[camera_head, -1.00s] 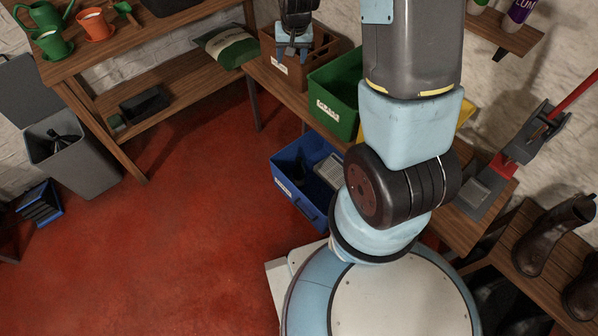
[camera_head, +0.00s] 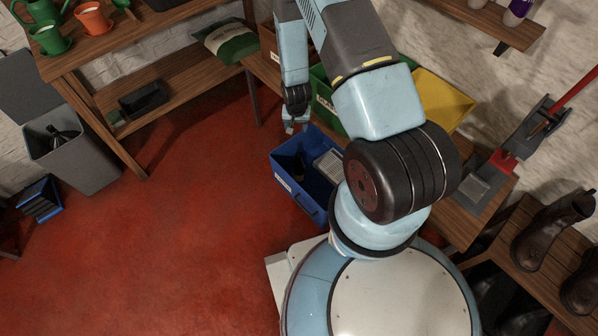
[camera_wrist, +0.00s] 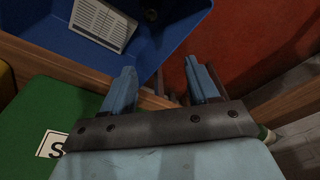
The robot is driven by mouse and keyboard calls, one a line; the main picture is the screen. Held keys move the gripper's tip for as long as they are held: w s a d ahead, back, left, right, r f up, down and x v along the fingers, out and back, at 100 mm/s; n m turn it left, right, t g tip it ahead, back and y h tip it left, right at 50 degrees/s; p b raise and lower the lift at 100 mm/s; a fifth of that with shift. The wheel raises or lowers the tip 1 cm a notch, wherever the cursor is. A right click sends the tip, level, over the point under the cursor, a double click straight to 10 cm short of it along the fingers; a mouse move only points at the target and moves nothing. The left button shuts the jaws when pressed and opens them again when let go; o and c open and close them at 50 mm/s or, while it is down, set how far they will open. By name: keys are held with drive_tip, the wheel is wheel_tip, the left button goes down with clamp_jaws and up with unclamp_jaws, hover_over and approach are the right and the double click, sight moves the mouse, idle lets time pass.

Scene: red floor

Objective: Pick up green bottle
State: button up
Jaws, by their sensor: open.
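I cannot make out a green bottle for certain in either view. My gripper (camera_head: 294,126) is open and empty, beside the upper left rim of a blue crate (camera_head: 316,210) on the floor. In the wrist view, the two blue fingers of my gripper (camera_wrist: 160,72) are spread, with a wooden edge and the crate's shadowed side behind them. The blue crate (camera_wrist: 180,28) there holds a pale, slotted item (camera_wrist: 103,22) and something dark. A small green and cream thing (camera_wrist: 265,132) peeks out right of my gripper, mostly hidden; I cannot tell what it is.
A green bin (camera_wrist: 75,103) is close on the left in the wrist view. A yellow bin (camera_head: 440,100) stands on the bench. A grey bin (camera_head: 80,165) with a dark item stands far left. A green and white bag (camera_head: 228,42) lies on a shelf.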

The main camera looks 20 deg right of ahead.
approach(299, 155)
drive_tip(key=f, duration=0.6)
drive_tip(key=shift+w+d, duration=0.15)
drive_tip(key=shift+w, duration=0.2)
drive_tip(key=shift+w+f, duration=0.25)
drive_tip(key=shift+f, duration=0.55)
drive_tip(key=shift+w+f, duration=0.25)
drive_tip(key=shift+f, duration=0.6)
drive_tip(key=shift+w+f, duration=0.2)
drive_tip(key=shift+f, duration=0.6)
drive_tip(key=shift+c, duration=0.4)
clamp_jaws()
